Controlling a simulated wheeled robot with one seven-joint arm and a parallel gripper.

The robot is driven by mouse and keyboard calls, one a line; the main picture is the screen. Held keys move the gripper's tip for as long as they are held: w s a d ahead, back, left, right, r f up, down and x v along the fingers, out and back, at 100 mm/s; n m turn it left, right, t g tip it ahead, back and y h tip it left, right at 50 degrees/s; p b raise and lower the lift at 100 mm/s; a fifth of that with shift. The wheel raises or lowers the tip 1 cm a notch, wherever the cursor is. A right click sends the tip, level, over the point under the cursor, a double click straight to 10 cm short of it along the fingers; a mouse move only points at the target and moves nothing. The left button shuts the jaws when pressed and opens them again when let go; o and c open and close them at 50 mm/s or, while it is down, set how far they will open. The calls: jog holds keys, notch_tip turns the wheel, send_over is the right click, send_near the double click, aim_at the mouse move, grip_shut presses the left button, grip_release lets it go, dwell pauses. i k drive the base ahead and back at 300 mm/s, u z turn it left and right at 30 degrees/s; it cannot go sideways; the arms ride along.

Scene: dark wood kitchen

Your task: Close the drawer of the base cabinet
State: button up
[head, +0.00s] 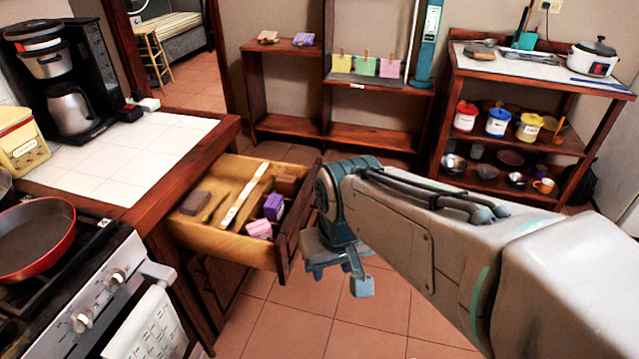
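The wooden drawer (224,240) of the base cabinet (185,205) stands pulled out under the white-tiled counter. Its dark front panel (292,232) faces right, toward my arm. My gripper (345,275) hangs just right of the drawer front, pointing down, with a finger low near the floor tiles. The drawer's handle is hidden. I cannot tell whether the gripper touches the front, and its finger gap is not clear.
A stove (95,290) with a red pan (38,240) is at the lower left. A coffee maker (65,85) stands on the counter (130,155). Shelves (340,110) and a rack (520,140) line the back wall. Tiled floor (290,325) is open below the drawer.

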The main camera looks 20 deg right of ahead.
aim_at(241, 177)
jog(key=z, duration=0.15)
jog(key=i, duration=0.5)
jog(key=z, duration=1)
jog(key=k, duration=0.65)
jog(key=u, duration=0.65)
jog(key=i, duration=0.5)
jog(key=z, duration=0.05)
